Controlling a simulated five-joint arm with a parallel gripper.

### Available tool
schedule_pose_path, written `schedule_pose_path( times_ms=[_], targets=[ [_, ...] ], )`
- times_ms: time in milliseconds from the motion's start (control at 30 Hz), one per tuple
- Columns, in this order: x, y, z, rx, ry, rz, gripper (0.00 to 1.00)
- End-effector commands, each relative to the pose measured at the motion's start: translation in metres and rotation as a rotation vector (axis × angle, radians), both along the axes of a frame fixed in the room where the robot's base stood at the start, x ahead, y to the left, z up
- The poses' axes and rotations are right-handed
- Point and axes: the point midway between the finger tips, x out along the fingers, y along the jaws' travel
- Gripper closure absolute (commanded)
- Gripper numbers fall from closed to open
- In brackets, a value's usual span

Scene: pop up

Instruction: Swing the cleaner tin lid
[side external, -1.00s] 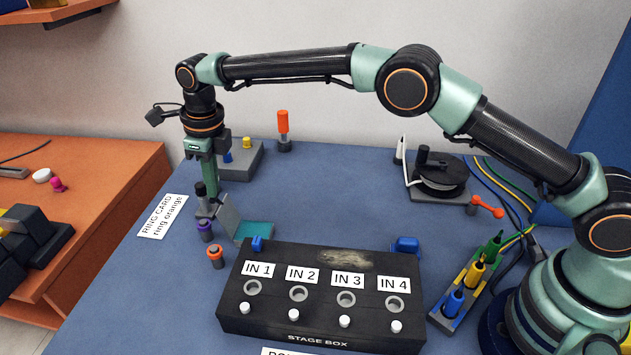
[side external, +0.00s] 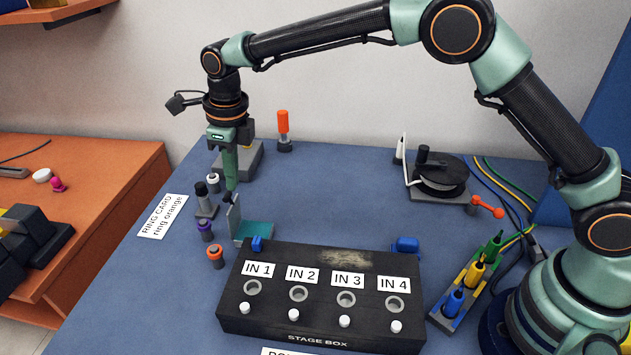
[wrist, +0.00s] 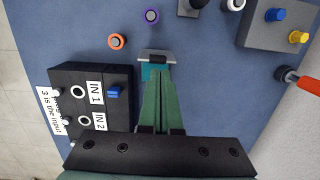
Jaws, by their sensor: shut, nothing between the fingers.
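The cleaner tin (side external: 256,233) is a flat teal box on the blue table, behind the stage box. Its grey lid (side external: 234,219) stands open, nearly upright, along the tin's left side. My gripper (side external: 231,197) is shut and empty, pointing down, with its fingertips at the top edge of the lid; I cannot tell if they touch it. In the wrist view, the lid (wrist: 157,56) shows as a grey strip just beyond the fingertips (wrist: 158,72). A bit of the teal tin (wrist: 147,72) shows there, and my fingers hide much of the rest.
The black stage box (side external: 320,258) stands in front of the tin. An orange-ringed plug (side external: 215,256), a purple-ringed plug (side external: 205,230) and a dark post (side external: 203,200) stand left of it. The table right of the tin, toward the cable reel (side external: 440,178), is mostly clear.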

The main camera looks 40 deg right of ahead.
Motion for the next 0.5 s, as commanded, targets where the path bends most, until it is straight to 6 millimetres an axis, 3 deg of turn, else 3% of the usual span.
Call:
schedule_pose_path(
  times_ms=[500],
  targets=[
    [0.015,0.015,0.058,0.005,-0.006,0.001,1.00]
  ],
)
